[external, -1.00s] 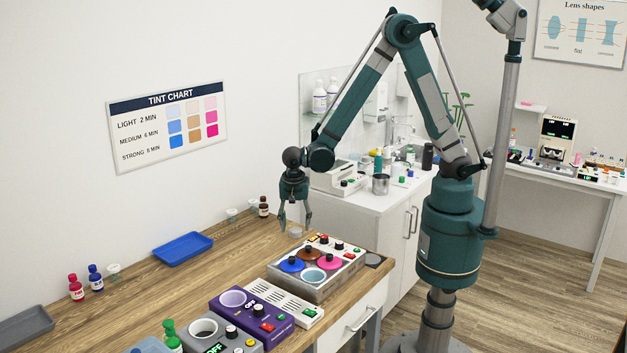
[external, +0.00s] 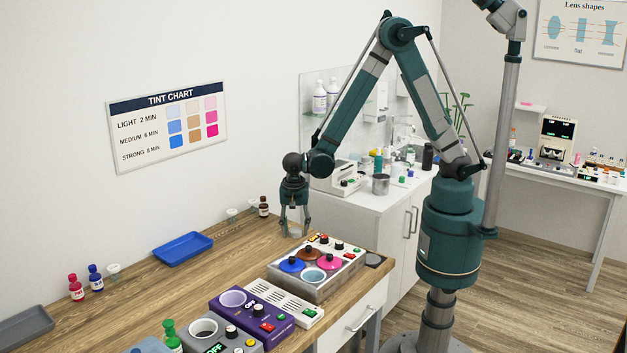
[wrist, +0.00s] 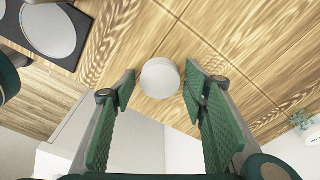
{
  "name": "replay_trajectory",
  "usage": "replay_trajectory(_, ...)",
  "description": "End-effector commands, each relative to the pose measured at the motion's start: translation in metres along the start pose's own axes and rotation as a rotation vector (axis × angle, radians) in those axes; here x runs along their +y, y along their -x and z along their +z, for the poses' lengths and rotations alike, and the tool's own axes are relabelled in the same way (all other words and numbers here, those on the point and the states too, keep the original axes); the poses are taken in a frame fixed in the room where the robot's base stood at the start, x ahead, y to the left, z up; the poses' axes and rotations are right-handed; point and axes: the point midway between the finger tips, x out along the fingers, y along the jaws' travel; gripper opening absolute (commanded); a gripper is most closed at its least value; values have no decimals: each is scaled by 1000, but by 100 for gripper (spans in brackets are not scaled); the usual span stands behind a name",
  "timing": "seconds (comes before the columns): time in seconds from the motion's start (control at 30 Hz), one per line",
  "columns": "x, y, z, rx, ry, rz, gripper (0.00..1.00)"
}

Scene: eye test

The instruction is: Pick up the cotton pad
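The cotton pad (wrist: 160,78) looks like a thick white round disc on the wooden bench in the wrist view. It lies between the fingertips of my gripper (wrist: 159,88), with a visible gap on each side. My gripper is open, and its green-padded fingers straddle the pad without visibly touching it. In the external view my gripper (external: 296,232) points down at the far end of the bench. There the fingers partly hide the pad, which is small and pale.
A tinting unit (external: 340,262) with blue, brown and pink lids stands close in front of my gripper. A blue tray (external: 183,248) and small bottles (external: 264,206) line the wall side. A dark mat with a grey disc (wrist: 48,30) lies nearby. Bare wood surrounds the pad.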

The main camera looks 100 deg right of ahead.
Motion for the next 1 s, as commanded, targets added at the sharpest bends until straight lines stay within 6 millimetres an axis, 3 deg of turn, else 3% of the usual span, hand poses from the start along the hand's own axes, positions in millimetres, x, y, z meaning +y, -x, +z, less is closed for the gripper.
replay_trajectory(0.1, 0, 0, 0, 0, 0, 0, 29)
replay_trajectory(0.63, 0, 3, 0, 0, 0, 0, 29)
replay_trajectory(1.0, 0, 32, -4, 0, 0, 0, 29)
